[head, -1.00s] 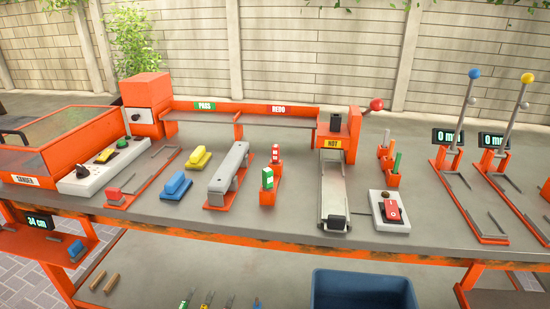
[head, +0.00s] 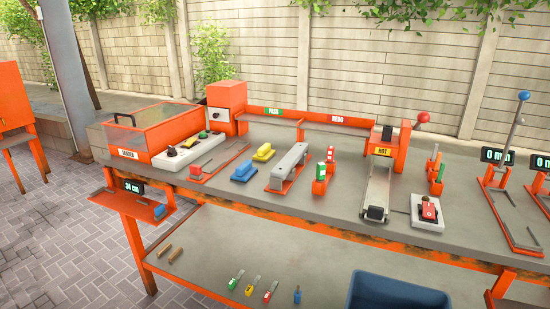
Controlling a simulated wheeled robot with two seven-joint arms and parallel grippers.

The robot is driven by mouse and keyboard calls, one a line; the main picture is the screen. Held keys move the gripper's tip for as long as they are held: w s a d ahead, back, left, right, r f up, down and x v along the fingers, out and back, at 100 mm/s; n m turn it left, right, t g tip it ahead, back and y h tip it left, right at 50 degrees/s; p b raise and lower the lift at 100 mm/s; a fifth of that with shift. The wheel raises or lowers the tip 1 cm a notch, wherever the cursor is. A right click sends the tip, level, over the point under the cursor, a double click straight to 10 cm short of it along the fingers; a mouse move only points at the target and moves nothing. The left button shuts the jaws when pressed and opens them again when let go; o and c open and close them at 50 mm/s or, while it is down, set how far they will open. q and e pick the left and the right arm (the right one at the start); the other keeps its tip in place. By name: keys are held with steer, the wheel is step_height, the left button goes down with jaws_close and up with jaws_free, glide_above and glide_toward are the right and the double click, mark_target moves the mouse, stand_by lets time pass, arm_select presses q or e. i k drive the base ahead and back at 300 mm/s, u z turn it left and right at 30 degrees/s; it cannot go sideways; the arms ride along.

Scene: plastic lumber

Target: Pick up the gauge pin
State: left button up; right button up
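No thing in the head view is labelled as the gauge pin. A thin green pin (head: 440,172) stands upright in a small orange holder (head: 436,188) right of the HOT machine, with a greyish pin (head: 434,152) behind it. A green block with a white mark (head: 321,171) and a red one (head: 330,154) stand in another orange holder (head: 319,187). I cannot tell which of these, if any, is the gauge pin. Neither of my grippers is in view.
The orange-edged bench (head: 330,217) holds a sander (head: 150,140), a grey bar on an orange stand (head: 288,167), the HOT machine (head: 388,150) and a switch box (head: 428,212). Below are a shelf with several small coloured-handled tools and a blue bin (head: 395,292). Paving on the left is open.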

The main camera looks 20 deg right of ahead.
mark_target(331, 150)
steer(key=u, duration=0.8)
steer(key=i, duration=1.2)
steer(key=z, duration=0.8)
